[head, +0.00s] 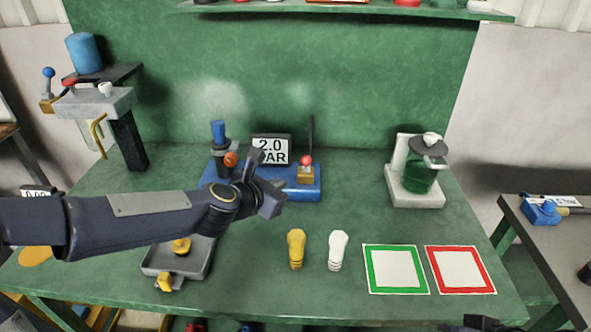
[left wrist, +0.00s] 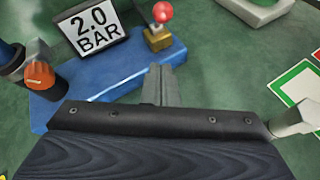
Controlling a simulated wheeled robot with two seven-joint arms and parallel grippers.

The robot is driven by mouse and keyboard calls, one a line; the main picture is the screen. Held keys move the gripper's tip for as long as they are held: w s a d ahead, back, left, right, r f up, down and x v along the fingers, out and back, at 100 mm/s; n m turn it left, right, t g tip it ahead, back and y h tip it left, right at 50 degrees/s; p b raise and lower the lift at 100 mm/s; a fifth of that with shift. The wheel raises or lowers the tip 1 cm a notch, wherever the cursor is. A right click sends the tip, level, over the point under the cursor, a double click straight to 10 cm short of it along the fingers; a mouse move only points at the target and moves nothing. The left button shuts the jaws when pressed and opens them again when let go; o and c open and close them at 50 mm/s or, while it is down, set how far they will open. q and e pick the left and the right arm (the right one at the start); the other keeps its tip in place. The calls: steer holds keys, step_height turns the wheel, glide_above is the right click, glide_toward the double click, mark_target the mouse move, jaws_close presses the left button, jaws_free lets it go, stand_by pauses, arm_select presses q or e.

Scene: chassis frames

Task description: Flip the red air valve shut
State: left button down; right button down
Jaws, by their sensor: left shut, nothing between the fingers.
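The air valve has a red ball knob (head: 306,160) on a short stem above a brass block (head: 305,176). It sits at the right end of a blue base (head: 290,192); the knob also shows at the top of the left wrist view (left wrist: 162,12), over its brass block (left wrist: 158,38). My left gripper (head: 277,190) is shut and empty in front of the blue base, left of and nearer than the valve. Its fingers (left wrist: 160,85) appear apart from the knob. Dark parts at the head view's bottom edge may be my right gripper (head: 480,324); its jaws are unclear.
A black cylinder with an orange knob (head: 230,159) stands left of the valve.

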mark_target(306, 163)
arm_select(q)
steer(key=w+d+p, duration=0.2)
steer(key=w+d, duration=0.2)
steer(key=w, duration=0.2)
steer(key=shift+w+f+p, duration=0.3)
steer(key=shift+p, duration=0.05)
